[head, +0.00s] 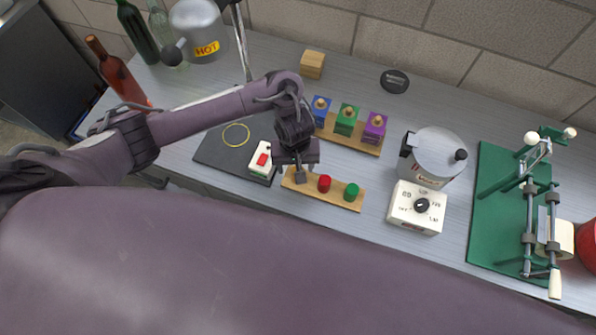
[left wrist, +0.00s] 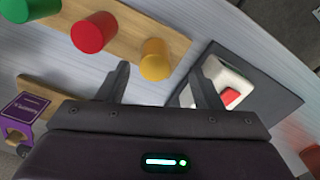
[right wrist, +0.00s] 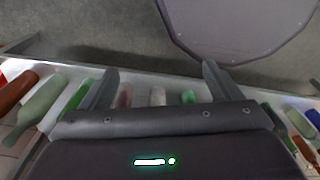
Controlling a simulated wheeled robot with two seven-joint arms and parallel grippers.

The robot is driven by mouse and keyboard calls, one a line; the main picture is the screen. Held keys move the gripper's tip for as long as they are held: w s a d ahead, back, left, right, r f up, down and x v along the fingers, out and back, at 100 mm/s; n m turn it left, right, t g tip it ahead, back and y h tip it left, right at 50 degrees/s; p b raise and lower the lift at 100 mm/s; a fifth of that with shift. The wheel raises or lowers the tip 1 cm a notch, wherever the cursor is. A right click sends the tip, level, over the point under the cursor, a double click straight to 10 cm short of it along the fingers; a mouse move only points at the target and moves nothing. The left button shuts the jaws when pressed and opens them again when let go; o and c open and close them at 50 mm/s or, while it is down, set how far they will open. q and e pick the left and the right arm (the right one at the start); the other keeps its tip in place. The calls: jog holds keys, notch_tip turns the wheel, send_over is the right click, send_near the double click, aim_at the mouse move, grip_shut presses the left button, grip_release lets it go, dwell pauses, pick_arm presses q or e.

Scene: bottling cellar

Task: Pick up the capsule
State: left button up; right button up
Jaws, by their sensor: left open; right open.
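The capsules are short coloured cylinders on a wooden strip (head: 333,194). A red capsule (head: 324,184) and a green capsule (head: 351,192) show in the head view. A yellow capsule (left wrist: 155,60) shows in the left wrist view, beside the red one; in the head view my gripper hides it. My left gripper (head: 299,176) is over the left end of the strip. In the left wrist view its open fingers (left wrist: 160,69) point at the yellow capsule's end of the strip, with nothing held. My right gripper (right wrist: 160,70) is open and empty, away from the strip.
A white box with a red button (head: 262,160) sits on a dark mat (head: 215,151) close left of the gripper. Blue, green and purple blocks stand on a wooden rack (head: 362,144) behind. A metal pot (head: 433,160) and a dial box (head: 417,208) stand to the right.

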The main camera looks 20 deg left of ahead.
pick_arm(q)
jog(key=shift+w+d+f, duration=0.1)
jog(key=shift+d+f, duration=0.15)
jog(key=shift+f, duration=0.25)
jog(key=shift+d+f, duration=0.25)
jog(key=shift+f, duration=0.2)
jog(key=shift+s+a+f, duration=0.1)
jog(key=shift+s+f, duration=0.1)
jog(key=shift+f, duration=0.75)
jog(key=shift+w+a+f, duration=0.1)
jog(key=shift+w+f, duration=0.05)
jog(key=shift+f, duration=0.3)
pick_arm(e)
jog(key=shift+w+a+r, duration=0.1)
jog(key=shift+w+r, duration=0.05)
jog(key=shift+w, duration=0.6)
pick_arm(q)
jog(key=c, duration=0.7)
pick_arm(e)
jog(key=shift+w+a, duration=0.1)
jog(key=shift+w, duration=0.1)
